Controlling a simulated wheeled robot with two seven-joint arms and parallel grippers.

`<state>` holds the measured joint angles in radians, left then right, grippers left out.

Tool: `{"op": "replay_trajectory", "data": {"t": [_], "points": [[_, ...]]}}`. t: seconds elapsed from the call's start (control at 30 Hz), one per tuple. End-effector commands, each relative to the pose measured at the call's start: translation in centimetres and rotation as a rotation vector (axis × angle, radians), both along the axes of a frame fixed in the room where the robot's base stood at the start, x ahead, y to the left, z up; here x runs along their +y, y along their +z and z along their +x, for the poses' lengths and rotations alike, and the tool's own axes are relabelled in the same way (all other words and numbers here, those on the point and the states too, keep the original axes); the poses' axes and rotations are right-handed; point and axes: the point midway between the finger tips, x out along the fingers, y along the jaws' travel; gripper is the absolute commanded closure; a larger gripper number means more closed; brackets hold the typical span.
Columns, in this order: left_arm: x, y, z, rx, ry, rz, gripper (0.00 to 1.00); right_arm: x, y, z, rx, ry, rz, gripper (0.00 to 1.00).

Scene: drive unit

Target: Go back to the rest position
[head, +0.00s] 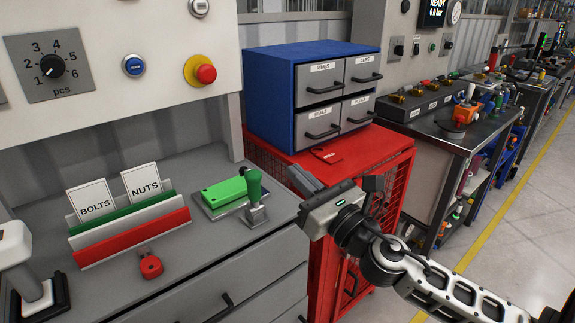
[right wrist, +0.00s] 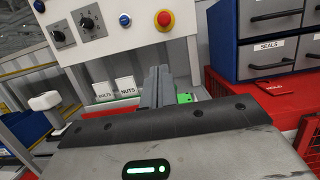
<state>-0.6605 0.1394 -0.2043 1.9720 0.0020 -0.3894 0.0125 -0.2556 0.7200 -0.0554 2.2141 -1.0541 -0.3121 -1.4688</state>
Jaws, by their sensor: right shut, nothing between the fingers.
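My right gripper (head: 303,181) is raised in front of the red cabinet, to the right of the grey bench top. Its arm comes in from the lower right. The right wrist view shows its two fingers (right wrist: 158,88) together with nothing between them. It is apart from the bench and the drawers. My left gripper is in neither view.
A blue drawer unit (head: 271,98) stands on the red mesh cabinet (head: 360,152). The grey bench (head: 205,248) holds a green-handled device (head: 254,188), a red padlock (head: 150,265), a card holder (head: 130,240) and a white lever (head: 17,246). Open floor (head: 510,215) lies right.

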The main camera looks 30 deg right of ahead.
Motion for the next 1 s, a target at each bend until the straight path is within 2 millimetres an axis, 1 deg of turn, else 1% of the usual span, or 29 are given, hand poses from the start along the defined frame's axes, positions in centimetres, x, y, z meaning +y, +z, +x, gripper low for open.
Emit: {"op": "replay_trajectory", "data": {"t": [0.17,0.23,0.27,0.33,0.37,0.47,0.5,0.53,0.57,0.6,0.67,0.7,0.8,0.83,0.9,1.0], "points": [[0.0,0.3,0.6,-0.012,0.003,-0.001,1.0,0.0,0.2,-0.2,0.001,0.0,0.0,1.0],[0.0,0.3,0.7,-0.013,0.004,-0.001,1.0,0.0,-0.2,-0.2,0.013,0.002,0.025,1.0],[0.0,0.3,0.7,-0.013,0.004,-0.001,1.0,-0.1,-0.7,-0.2,0.028,0.004,0.056,1.0],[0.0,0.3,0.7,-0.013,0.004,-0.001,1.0,-0.1,-2.8,-0.4,0.094,0.013,0.2,1.0],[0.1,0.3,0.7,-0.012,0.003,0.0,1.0,-0.1,-4.1,-0.5,0.135,0.018,0.296,1.0],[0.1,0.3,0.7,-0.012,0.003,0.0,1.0,0.4,-10.1,-1.7,0.312,0.015,0.743,1.0],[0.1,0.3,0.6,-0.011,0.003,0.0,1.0,0.9,-13.0,-2.5,0.387,0.0,0.962,1.0],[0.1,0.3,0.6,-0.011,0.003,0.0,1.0,1.4,-15.1,-3.3,0.44,-0.019,1.134,1.0],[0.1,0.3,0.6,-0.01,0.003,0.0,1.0,2.0,-17.2,-4.2,0.489,-0.043,1.305,1.0],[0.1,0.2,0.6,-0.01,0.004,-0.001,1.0,2.9,-19.8,-5.4,0.546,-0.085,1.533,1.0],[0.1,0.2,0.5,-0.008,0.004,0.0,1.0,4.5,-23.3,-7.5,0.607,-0.16,1.86,1.0],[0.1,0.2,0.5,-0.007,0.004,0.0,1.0,5.7,-25.3,-8.9,0.634,-0.218,2.064,1.0],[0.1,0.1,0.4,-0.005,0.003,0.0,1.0,8.6,-29.1,-12.1,0.653,-0.377,2.5,1.0],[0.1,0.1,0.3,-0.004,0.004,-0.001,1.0,9.4,-29.9,-12.9,0.647,-0.423,2.606,1.0],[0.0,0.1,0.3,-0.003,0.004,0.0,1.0,10.9,-31.3,-14.4,0.626,-0.517,2.804,1.0],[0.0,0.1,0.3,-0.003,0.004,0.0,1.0,12.2,-32.4,-15.7,0.594,-0.607,2.973,1.0]]}}
